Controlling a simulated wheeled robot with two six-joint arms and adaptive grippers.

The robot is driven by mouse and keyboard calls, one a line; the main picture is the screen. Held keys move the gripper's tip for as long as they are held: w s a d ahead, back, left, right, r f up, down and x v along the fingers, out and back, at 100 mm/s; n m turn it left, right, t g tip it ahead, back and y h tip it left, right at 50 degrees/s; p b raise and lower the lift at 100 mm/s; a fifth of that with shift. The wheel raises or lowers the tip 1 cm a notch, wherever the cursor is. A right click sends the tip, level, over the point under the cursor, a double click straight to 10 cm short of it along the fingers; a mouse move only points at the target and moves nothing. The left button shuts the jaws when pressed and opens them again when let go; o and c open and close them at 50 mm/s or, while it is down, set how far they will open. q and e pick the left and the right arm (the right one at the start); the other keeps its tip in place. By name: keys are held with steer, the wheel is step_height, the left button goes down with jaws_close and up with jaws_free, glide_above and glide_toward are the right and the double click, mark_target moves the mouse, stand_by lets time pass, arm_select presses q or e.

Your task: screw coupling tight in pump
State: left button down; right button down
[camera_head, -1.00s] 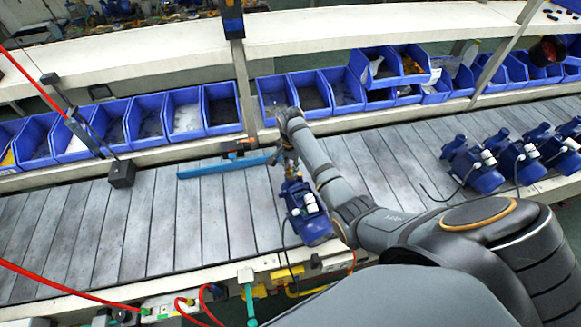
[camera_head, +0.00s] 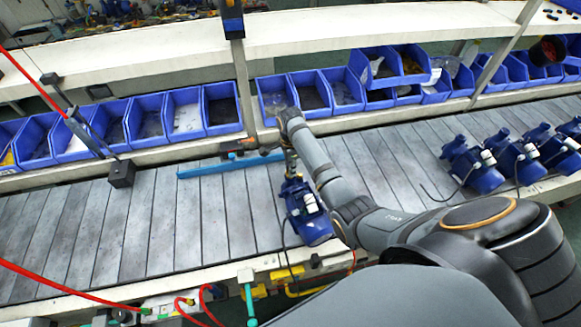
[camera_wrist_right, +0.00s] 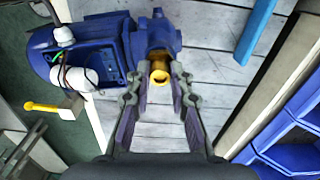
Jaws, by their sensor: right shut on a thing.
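The blue pump (camera_head: 308,218) stands on the slatted conveyor in front of me. In the right wrist view the pump (camera_wrist_right: 100,42) lies at upper left, with its open terminal box and white fittings showing. The brass-yellow coupling (camera_wrist_right: 159,74) sits at the pump's blue end port, in line with it. My right gripper (camera_wrist_right: 160,88) is shut on the coupling, one finger on each side. In the head view my right gripper (camera_head: 289,166) is just beyond the pump's far end. The coupling is too small to make out there. My left gripper is not in view.
A blue bar (camera_head: 228,165) lies along the conveyor's far side. Blue bins (camera_head: 222,108) line the back. Several more pumps (camera_head: 476,165) stand at the right. A black block (camera_head: 121,173) hangs at the left. The conveyor (camera_head: 150,225) left of the pump is clear.

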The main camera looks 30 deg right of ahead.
steer(key=shift+m, duration=1.1)
steer(key=m, duration=0.3)
steer(key=c, duration=1.3)
jaws_free()
steer(key=shift+o, duration=0.2)
steer(key=n, duration=0.3)
